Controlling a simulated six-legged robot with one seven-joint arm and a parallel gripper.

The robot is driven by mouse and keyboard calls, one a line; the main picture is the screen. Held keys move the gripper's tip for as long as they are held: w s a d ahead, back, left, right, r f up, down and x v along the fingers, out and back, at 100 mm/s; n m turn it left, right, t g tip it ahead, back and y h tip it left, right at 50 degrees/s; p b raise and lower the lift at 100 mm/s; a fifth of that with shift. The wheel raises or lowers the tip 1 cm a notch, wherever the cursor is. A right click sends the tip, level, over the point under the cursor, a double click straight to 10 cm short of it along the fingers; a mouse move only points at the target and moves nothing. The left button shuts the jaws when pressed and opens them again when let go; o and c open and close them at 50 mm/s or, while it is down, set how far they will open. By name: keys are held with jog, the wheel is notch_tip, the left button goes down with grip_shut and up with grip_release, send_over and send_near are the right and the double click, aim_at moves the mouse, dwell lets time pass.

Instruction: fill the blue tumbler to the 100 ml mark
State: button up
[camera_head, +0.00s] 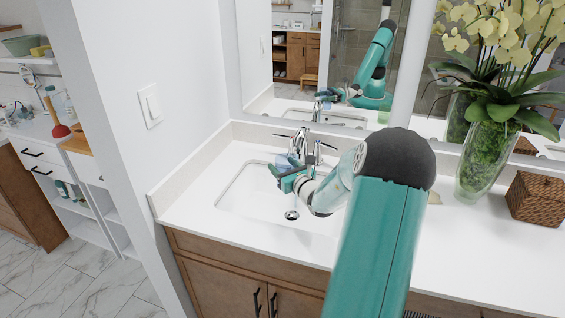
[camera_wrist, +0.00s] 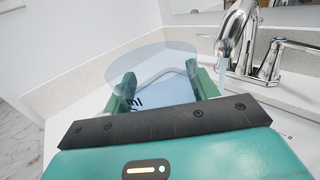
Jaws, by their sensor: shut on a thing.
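The translucent blue tumbler (camera_wrist: 150,68) is between my gripper's fingers in the wrist view, with part of an "ml" marking showing through its wall. My gripper (camera_wrist: 163,86) is shut on it and holds it over the sink (camera_head: 250,200). In the head view my gripper (camera_head: 284,178) is near the chrome faucet (camera_head: 299,143), and the tumbler is mostly hidden. In the wrist view the faucet spout (camera_wrist: 236,22) is to the right of the tumbler's rim. A pale bluish streak under the spout looks like water. The water level inside the tumbler cannot be made out.
The white counter (camera_head: 400,238) is clear to the left of the sink. A glass vase of orchids (camera_head: 487,160) and a wicker box (camera_head: 537,198) stand on the right. A mirror (camera_head: 345,60) is behind the faucet, and a wall (camera_head: 140,60) borders the left side.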

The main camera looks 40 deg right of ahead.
jog(key=shift+w+a+f, duration=0.15)
jog(key=shift+w+f, duration=0.05)
jog(key=shift+f, duration=0.35)
jog(key=shift+s+f, duration=0.1)
jog(key=shift+f, duration=0.25)
jog(key=w+d+f, duration=0.2)
jog(key=d+f, duration=0.2)
jog(key=f, duration=0.2)
jog(key=shift+f, duration=0.15)
jog(key=w+d, duration=0.4)
jog(key=d, duration=0.4)
jog(key=shift+w+d, duration=0.15)
jog(key=shift+d, duration=0.05)
dwell(0.4)
dwell(3.1)
